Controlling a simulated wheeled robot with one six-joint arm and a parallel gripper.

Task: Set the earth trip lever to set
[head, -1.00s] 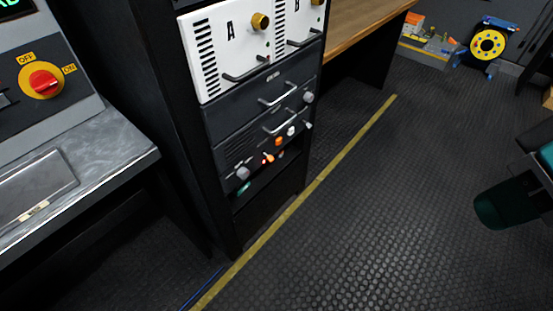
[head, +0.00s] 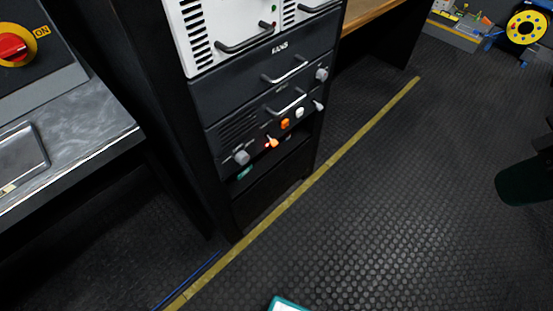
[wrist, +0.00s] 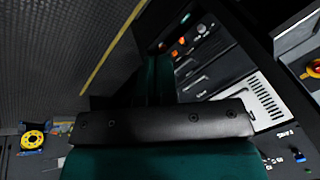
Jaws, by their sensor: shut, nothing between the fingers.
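A dark rack panel (head: 230,138) low in the equipment rack carries a row of small controls. They include a grey knob (head: 241,157), a glowing orange-red lever-like control (head: 271,143), an orange one (head: 285,124), a white one (head: 299,112) and a grey one (head: 319,105). The labels are too small to read, so I cannot tell surely which is the earth trip lever or how it is set. The controls also show near the top of the wrist view. My gripper (wrist: 156,68) is shut and empty there, its teal fingers apart from the panel.
Handles stick out from the rack front. A metal-topped desk (head: 95,140) with a red rotary switch (head: 13,46) stands left. The floor right of the yellow line (head: 330,170) is mostly clear.

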